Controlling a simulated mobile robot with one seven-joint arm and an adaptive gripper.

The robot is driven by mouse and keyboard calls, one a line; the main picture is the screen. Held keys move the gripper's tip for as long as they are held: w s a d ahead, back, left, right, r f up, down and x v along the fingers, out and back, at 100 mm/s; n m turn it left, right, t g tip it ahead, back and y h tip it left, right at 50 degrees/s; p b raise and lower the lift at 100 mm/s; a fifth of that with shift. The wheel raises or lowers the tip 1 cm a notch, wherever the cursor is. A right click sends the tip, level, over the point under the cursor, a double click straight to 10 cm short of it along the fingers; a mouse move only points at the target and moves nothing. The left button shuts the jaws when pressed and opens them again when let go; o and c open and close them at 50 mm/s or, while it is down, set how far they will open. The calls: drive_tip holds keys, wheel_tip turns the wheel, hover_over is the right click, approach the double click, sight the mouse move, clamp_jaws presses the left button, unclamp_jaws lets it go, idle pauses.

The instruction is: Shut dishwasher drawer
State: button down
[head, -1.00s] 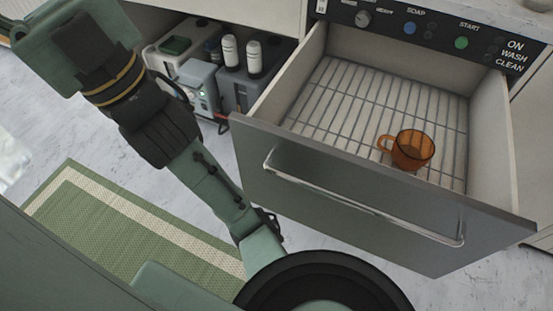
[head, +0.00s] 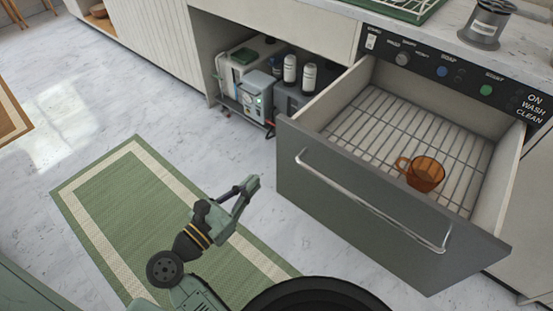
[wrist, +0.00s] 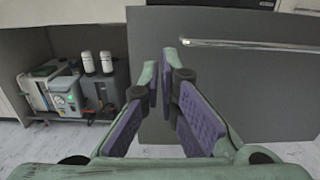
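The dishwasher drawer (head: 375,205) is pulled out below the control panel. Its grey front carries a long silver bar handle (head: 372,203). Inside, an orange see-through mug (head: 424,174) stands on the wire rack (head: 388,130). My gripper (head: 254,183) is in front of and to the left of the drawer front, apart from it, above the floor. In the wrist view, my gripper (wrist: 160,82) points toward the drawer front (wrist: 235,90), with the handle (wrist: 250,45) to the upper right. Its fingertips are close together, with nothing visible between them.
A grey-white machine with bottles (head: 262,85) sits in the open cabinet bay left of the drawer. A green mat (head: 140,215) lies on the floor under my arm. A metal canister (head: 487,22) and green tray (head: 405,8) stand on the counter.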

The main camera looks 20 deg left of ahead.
drive_tip(key=f, duration=0.1)
drive_tip(key=p, duration=0.4)
approach(295, 149)
drive_tip(key=shift+g, duration=0.3)
drive_tip(key=x, duration=0.3)
drive_tip(key=r+x, duration=0.1)
drive_tip(key=x, duration=0.1)
drive_tip(key=shift+w+d, duration=0.1)
drive_tip(key=shift+w, duration=0.25)
drive_tip(key=shift+w+d+f, duration=0.15)
drive_tip(key=shift+w+d, duration=0.05)
drive_tip(key=shift+w, duration=0.4)
